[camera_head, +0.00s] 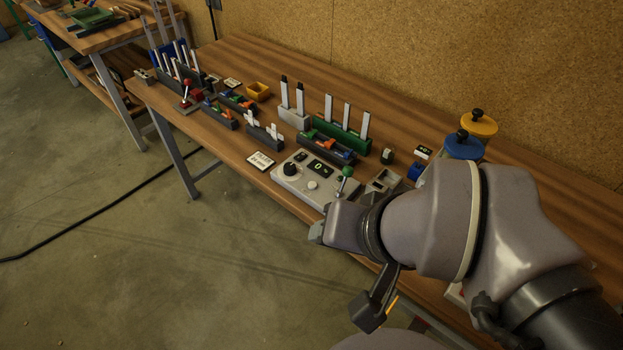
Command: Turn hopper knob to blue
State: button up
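A grey control box (312,187) sits at the front edge of the wooden bench. It carries a black round knob (290,169), a small display reading 0 (320,168), a white button (312,185) and a green-balled lever (346,173). A yellow round lid (479,124) and a blue round lid (464,146), each with a black knob on top, stand further right, partly hidden behind my arm. I cannot tell which knob is the hopper knob. My gripper (318,232) is beside the box's lower right, off the front edge; its fingers are not clearly seen.
A green rack (341,135) with white strips stands behind. A cork wall (420,60) closes the back. The floor in front is open.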

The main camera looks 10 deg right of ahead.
aim_at(289, 169)
jog(key=i+j, duration=0.9)
